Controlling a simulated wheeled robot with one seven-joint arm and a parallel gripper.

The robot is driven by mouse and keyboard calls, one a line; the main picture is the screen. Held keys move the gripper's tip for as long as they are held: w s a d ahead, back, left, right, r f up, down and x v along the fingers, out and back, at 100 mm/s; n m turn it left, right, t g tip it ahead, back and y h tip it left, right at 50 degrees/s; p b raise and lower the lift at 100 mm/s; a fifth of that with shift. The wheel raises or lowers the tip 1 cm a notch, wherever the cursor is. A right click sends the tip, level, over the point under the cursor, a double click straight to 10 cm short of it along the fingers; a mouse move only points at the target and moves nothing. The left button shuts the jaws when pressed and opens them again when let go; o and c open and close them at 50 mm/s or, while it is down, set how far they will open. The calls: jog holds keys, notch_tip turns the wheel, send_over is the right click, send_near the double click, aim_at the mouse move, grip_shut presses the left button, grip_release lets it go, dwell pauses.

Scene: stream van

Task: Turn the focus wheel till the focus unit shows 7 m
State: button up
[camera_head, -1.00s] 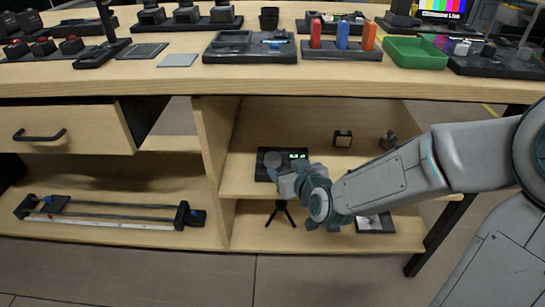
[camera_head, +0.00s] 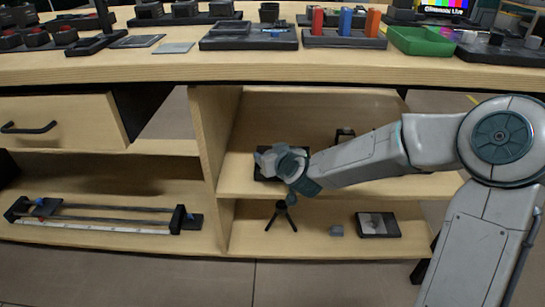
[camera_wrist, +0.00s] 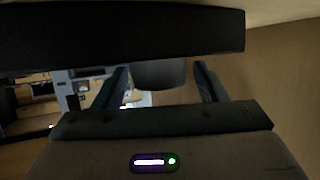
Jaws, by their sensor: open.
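The focus unit is a dark flat box (camera_head: 258,174) on the middle shelf under the table. My gripper (camera_head: 268,160) is over it and hides most of it, and I cannot read its display. In the wrist view the unit's dark body (camera_wrist: 120,32) spans the top. The focus wheel, a grey round knob (camera_wrist: 158,75), sticks out from it. The two fingers of my gripper (camera_wrist: 163,78) are open, one on each side of the wheel. A gap shows at the right finger; contact at the left finger is unclear.
A small dark block (camera_head: 344,135) stands at the back of the same shelf, close to my arm. The shelf's left divider (camera_head: 212,140) is near the unit. Below are a small tripod (camera_head: 281,215), a grey cube (camera_head: 337,230) and a dark tray (camera_head: 395,226).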

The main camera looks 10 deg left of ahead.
jog(key=c, duration=1)
jog(key=shift+s+a+m+h, duration=0.1)
jog(key=shift+m+h, duration=0.2)
jog(key=shift+h, duration=0.2)
jog(key=shift+m+t+h, duration=0.4)
jog(key=shift+m+h, duration=0.5)
jog(key=o, duration=1)
